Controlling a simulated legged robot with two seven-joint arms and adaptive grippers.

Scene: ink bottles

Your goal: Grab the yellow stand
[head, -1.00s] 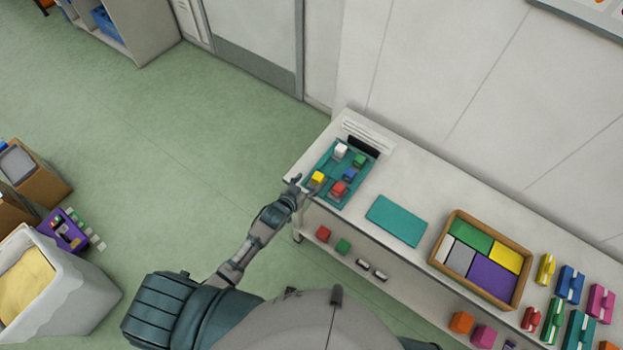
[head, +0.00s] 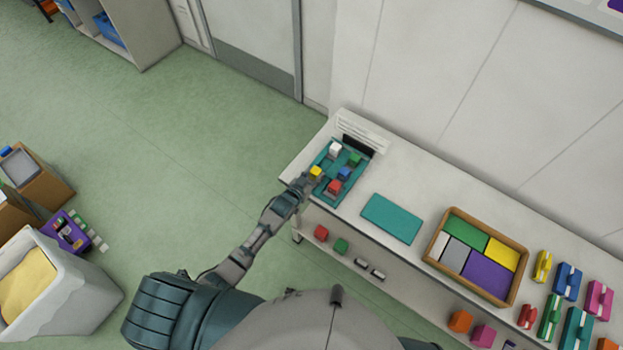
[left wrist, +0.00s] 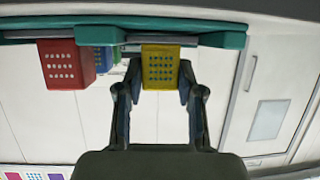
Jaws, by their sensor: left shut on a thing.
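The yellow stand (head: 316,172) is a small block with rows of holes, at the left edge of the teal tray (head: 323,191) on the white counter. My left gripper (head: 307,181) is shut on it. In the left wrist view the yellow stand (left wrist: 160,68) sits between the two fingers (left wrist: 160,92), one on each side, and still appears to be at the tray's edge (left wrist: 225,40). I cannot tell whether it is lifted. My right gripper is not in view.
A red block (head: 333,187), a blue block (head: 344,173), a green block (head: 354,159) and a white block (head: 335,149) stand close by in the tray. A flat teal board (head: 391,219) and a wooden box (head: 477,256) lie further right.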

